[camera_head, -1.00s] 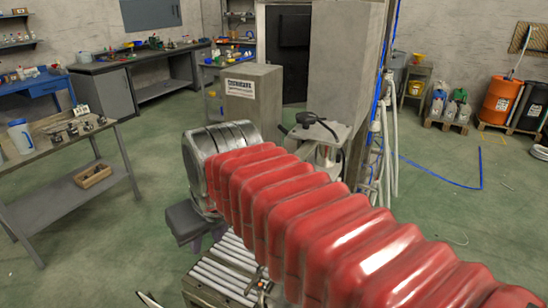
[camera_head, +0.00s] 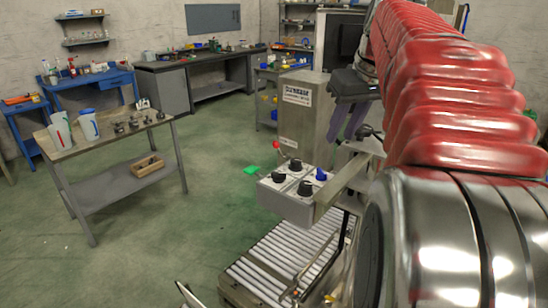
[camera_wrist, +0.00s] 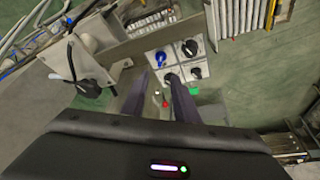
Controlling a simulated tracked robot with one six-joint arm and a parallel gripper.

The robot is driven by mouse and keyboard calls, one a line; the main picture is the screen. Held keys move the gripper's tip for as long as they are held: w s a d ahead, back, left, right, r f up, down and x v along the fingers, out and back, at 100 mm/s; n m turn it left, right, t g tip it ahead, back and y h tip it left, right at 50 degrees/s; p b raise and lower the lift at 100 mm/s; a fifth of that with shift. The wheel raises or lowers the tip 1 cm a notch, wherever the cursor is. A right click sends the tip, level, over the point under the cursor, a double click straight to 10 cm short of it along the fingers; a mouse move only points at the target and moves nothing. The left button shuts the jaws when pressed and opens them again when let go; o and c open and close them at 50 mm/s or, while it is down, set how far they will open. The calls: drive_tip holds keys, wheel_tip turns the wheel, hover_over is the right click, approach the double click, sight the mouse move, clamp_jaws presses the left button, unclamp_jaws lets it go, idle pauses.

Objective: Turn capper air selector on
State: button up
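A grey control box (camera_head: 290,203) stands beside the roller conveyor. Its top has several knobs: a blue one (camera_head: 320,174) at the right and black ones at the left (camera_head: 278,177), back (camera_head: 295,164) and front (camera_head: 305,188). I cannot read which knob is the capper air selector. My gripper (camera_head: 344,136) points down above and to the right of the box, its two purple fingers apart and empty. In the wrist view, the fingertips (camera_wrist: 160,76) reach toward the box, with the blue knob (camera_wrist: 160,58) and a black knob (camera_wrist: 190,48) beyond.
The roller conveyor (camera_head: 285,255) lies below. Open floor lies left of the box.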

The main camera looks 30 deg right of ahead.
sight(323, 171)
drive_tip(key=shift+f, duration=0.1)
drive_tip(key=x, duration=1.3)
drive_tip(key=shift+w+f, duration=0.2)
drive_tip(key=shift+f, duration=0.05)
drive_tip(key=shift+c, duration=0.2)
clamp_jaws()
